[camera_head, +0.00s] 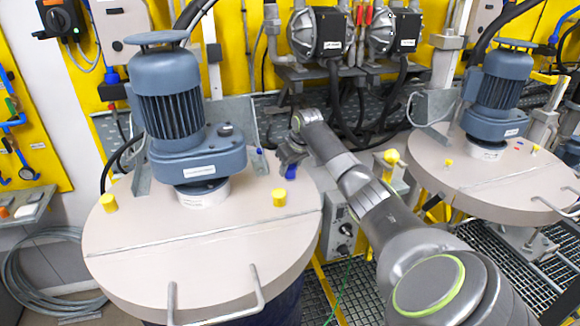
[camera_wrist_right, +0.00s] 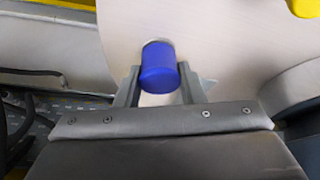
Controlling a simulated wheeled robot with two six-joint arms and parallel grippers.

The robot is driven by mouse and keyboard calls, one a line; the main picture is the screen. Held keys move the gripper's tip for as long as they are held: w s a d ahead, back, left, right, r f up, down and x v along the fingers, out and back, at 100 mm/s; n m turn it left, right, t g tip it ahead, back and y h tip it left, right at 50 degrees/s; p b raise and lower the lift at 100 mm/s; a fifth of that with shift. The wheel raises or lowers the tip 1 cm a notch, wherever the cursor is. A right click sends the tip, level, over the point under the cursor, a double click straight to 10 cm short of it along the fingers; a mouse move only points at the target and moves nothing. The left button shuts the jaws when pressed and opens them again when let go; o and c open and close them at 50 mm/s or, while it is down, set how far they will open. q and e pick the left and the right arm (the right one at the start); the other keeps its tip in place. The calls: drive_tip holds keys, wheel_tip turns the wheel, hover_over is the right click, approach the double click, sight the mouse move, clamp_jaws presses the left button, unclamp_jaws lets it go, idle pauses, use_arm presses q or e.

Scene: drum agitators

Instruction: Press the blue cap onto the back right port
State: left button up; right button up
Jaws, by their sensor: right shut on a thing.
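My right gripper (camera_head: 291,160) is at the back right of the left drum's pale lid (camera_head: 240,240), with its fingers pointing down. It is shut on the blue cap (camera_head: 291,172), which shows below the fingers. In the right wrist view the blue cap (camera_wrist_right: 158,70) is between the two fingers (camera_wrist_right: 158,88), over the lid. A pale round rim (camera_wrist_right: 157,43) shows just behind the cap. The back right port is largely hidden by cap and gripper, and I cannot tell whether the cap touches it. My left gripper is not in view.
A blue-grey motor (camera_head: 175,110) stands on the lid, left of my right gripper. A metal bracket (camera_head: 236,120) stands behind. A second drum lid (camera_head: 490,180) with a motor is at right.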

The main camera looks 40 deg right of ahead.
drive_tip(key=shift+s+a+f, duration=0.1)
drive_tip(key=shift+s+f, duration=0.1)
drive_tip(key=shift+f, duration=0.45)
idle(0.3)
drive_tip(key=o, duration=1)
drive_tip(key=shift+w, duration=0.1)
drive_tip(key=shift+o, duration=0.2)
drive_tip(key=shift+w+r, duration=0.1)
drive_tip(key=shift+r, duration=0.1)
wheel_tip(320, 180, up, 2)
drive_tip(key=shift+r+p, duration=0.1)
drive_tip(key=shift+p, duration=0.8)
drive_tip(key=shift+r, duration=0.95)
